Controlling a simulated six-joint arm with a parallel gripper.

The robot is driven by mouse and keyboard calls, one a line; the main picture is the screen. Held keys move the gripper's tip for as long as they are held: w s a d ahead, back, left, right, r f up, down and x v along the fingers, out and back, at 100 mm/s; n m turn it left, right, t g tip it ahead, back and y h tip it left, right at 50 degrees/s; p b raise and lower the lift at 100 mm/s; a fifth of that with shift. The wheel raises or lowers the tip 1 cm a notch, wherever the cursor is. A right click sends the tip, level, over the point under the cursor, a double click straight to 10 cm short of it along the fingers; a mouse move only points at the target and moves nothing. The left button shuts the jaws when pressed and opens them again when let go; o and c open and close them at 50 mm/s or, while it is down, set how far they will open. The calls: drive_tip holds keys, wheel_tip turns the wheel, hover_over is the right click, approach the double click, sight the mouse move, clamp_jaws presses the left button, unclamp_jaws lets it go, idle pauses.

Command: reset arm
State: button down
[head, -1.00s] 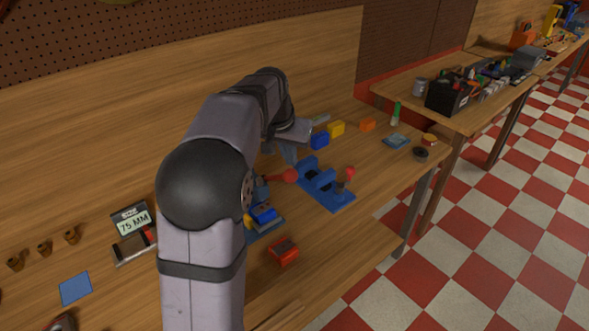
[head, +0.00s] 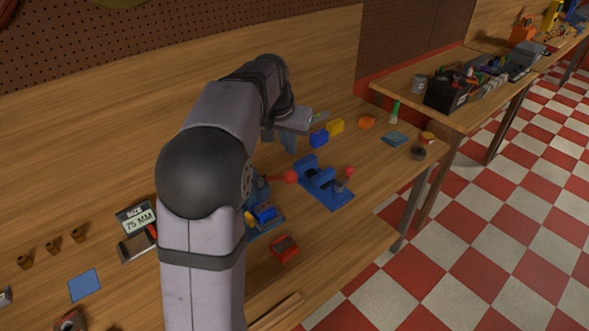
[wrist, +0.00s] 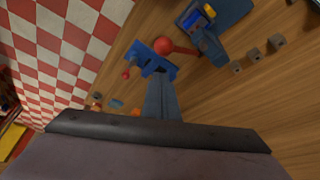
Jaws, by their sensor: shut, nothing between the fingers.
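My gripper (head: 288,142) hangs over the workbench (head: 375,165), just behind a blue fixture (head: 330,194) with red ball-ended handles. In the wrist view the gripper fingers (wrist: 160,85) are together, with nothing between them, and the blue fixture (wrist: 153,60) shows beyond their tips. My arm stands upright in the middle of the head view and hides part of the bench.
A blue block (head: 319,139), a yellow block (head: 336,126) and an orange block (head: 366,122) lie right of the gripper. A red block (head: 285,249) lies in front. A "75 MM" display (head: 136,218) stands left. The bench's right end borders checkered floor.

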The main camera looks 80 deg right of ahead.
drive_tip(key=shift+r+p, duration=0.35)
drive_tip(key=shift+r, duration=0.4)
drive_tip(key=w+a+f+n+y, duration=0.1)
drive_tip(key=a+f+n+y, duration=0.1)
drive_tip(key=a+f, duration=0.65)
drive_tip(key=w+a+f+n+t+y+b, duration=0.15)
drive_tip(key=w+a+f+n, duration=0.25)
drive_tip(key=w+a+f, duration=0.65)
drive_tip(key=w+a+n+b, duration=0.1)
drive_tip(key=w+a+n, duration=0.3)
drive_tip(key=a, duration=0.7)
drive_tip(key=w+a+f+n+b, duration=0.1)
drive_tip(key=w+a+n, duration=0.4)
drive_tip(key=a, duration=0.7)
drive_tip(key=w+a+f+n+b, duration=0.1)
drive_tip(key=w+a+n, duration=0.4)
drive_tip(key=a, duration=0.6)
drive_tip(key=shift+w+a+f+n+y, duration=0.15)
drive_tip(key=shift+w+n+y, duration=0.05)
drive_tip(key=shift+n+y, duration=0.3)
